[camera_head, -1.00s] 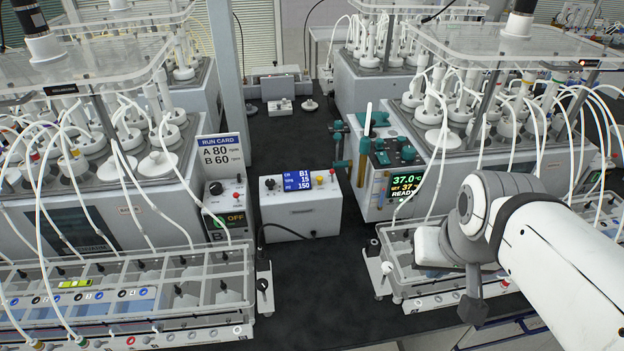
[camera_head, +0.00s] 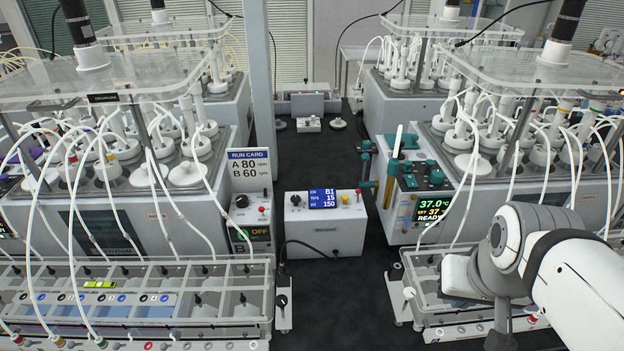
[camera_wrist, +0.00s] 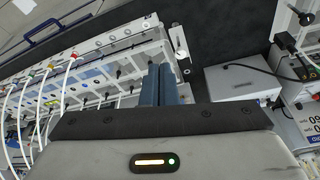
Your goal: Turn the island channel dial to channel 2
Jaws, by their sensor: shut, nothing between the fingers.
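A white control box (camera_head: 325,227) stands on the dark bench in the middle of the head view. Its front panel has a round black dial (camera_head: 296,199), a blue display (camera_head: 323,199) reading B1, 15 and 150, and yellow and red buttons. Another black knob (camera_head: 241,201) sits on a unit to its left, above a display reading OFF. No label shows which knob is the island channel dial. My gripper (camera_wrist: 161,84) is shut and empty in the wrist view, over the bench-side rack and apart from a white box (camera_wrist: 240,83).
Clear-lidded reactor blocks stand on both sides with loose looping tubes. Tube racks (camera_head: 135,325) line the front left and front right. A run card (camera_head: 249,170) reads A 80, B 60. The dark bench strip (camera_head: 335,300) before the control box is clear.

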